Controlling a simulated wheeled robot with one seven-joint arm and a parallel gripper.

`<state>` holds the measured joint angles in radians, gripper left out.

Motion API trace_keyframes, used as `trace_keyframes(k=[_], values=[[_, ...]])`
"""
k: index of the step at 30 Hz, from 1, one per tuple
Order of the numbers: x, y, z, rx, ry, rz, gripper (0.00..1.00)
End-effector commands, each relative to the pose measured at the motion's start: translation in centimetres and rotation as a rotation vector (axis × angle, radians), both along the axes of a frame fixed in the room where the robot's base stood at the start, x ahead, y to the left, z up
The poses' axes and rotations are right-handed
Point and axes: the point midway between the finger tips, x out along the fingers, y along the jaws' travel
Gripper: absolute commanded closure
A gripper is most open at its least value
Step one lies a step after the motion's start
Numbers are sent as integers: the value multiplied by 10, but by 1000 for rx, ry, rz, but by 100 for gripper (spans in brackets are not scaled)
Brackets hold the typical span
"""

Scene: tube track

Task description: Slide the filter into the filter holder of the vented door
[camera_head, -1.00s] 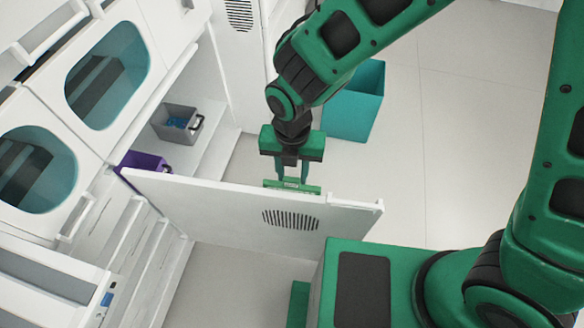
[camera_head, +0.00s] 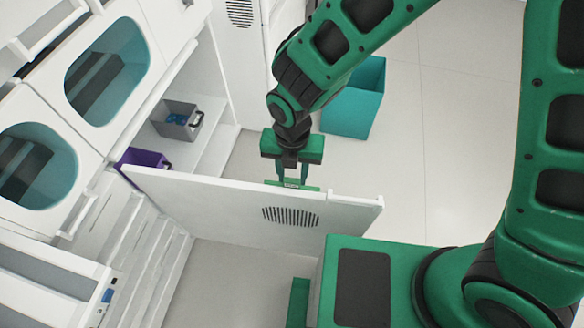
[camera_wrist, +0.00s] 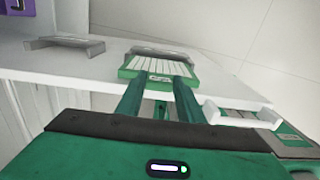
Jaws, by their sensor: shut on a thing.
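The vented door (camera_head: 215,205) stands open as a white panel with dark vent slits. My gripper (camera_head: 292,180) is shut on the filter, behind the door's top edge, pointing down. Only a thin green strip of the filter (camera_head: 305,188) shows above that edge; the door hides the rest. In the wrist view the filter (camera_wrist: 160,67) has a green frame and pale ribs, held at its near edge by my gripper (camera_wrist: 158,82). A grey bracket-like edge (camera_wrist: 160,50) lies at the filter's far end. I cannot tell whether the filter sits inside the holder.
A teal bin (camera_head: 352,100) stands on the floor behind my arm. A grey box (camera_head: 178,122) and a purple box (camera_head: 143,160) are at the white cabinet on the left. Open floor (camera_head: 460,120) lies right of the bin.

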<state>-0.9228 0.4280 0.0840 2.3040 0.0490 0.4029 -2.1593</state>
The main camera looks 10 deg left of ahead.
Motion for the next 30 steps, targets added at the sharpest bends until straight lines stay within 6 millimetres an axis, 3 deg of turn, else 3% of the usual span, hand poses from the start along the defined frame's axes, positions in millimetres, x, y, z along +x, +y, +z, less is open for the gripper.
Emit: trace_keyframes(k=[30], values=[[0, -1, -20, -1, 1, -1, 90]])
